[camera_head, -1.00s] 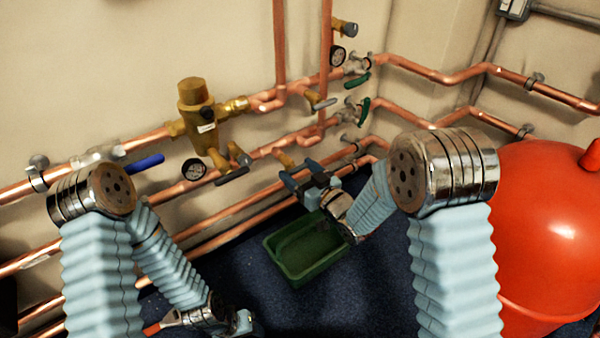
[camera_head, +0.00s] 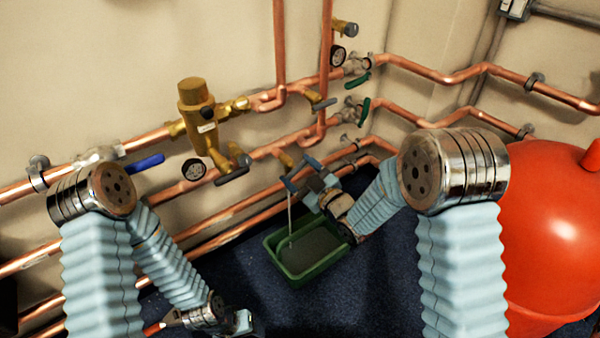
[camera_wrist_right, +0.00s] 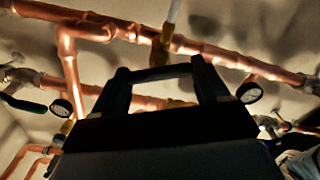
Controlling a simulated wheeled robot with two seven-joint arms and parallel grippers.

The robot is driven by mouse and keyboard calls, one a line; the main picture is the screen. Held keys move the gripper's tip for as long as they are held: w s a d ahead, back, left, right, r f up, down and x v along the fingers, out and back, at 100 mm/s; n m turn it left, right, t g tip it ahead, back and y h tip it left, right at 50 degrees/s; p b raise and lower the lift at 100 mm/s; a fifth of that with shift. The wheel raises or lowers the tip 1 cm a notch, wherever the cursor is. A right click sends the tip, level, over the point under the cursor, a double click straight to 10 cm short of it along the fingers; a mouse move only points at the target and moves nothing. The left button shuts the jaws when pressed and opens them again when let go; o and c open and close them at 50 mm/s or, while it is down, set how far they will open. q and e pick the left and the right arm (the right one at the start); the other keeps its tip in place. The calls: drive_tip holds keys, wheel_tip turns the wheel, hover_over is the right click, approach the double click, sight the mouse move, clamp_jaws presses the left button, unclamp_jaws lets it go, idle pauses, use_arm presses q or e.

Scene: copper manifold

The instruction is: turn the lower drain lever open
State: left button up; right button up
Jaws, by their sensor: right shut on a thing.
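The brass drain valve (camera_head: 284,160) hangs from the lower copper pipe, above a green tray (camera_head: 272,262) on the floor. A thin pale stream (camera_head: 290,222) falls from the valve area into the tray, where greyish liquid shows. My right gripper (camera_head: 298,178) is at the drain and shut on its lever, which it mostly hides. In the right wrist view, my gripper's two fingers (camera_wrist_right: 162,82) stand apart with a dark bar between their tips, by the brass valve (camera_wrist_right: 160,48).
A brass valve body (camera_head: 197,112), a gauge (camera_head: 193,169) and a blue lever (camera_head: 146,163) are to the left. Green levers (camera_head: 363,110) sit on the pipes to the right. A red tank (camera_head: 550,235) fills the right side. Blue floor is clear around the tray.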

drive_tip(key=n, duration=0.6)
drive_tip(key=shift+n, duration=0.3)
drive_tip(key=n, duration=0.6)
drive_tip(key=shift+f, duration=0.1)
drive_tip(key=shift+n, duration=0.3)
drive_tip(key=o, duration=1.1)
drive_tip(key=shift+c, duration=0.2)
drive_tip(key=shift+s, duration=0.1)
drive_tip(key=v, duration=1.3)
drive_tip(key=shift+s+d, duration=0.25)
drive_tip(key=shift+s, duration=0.05)
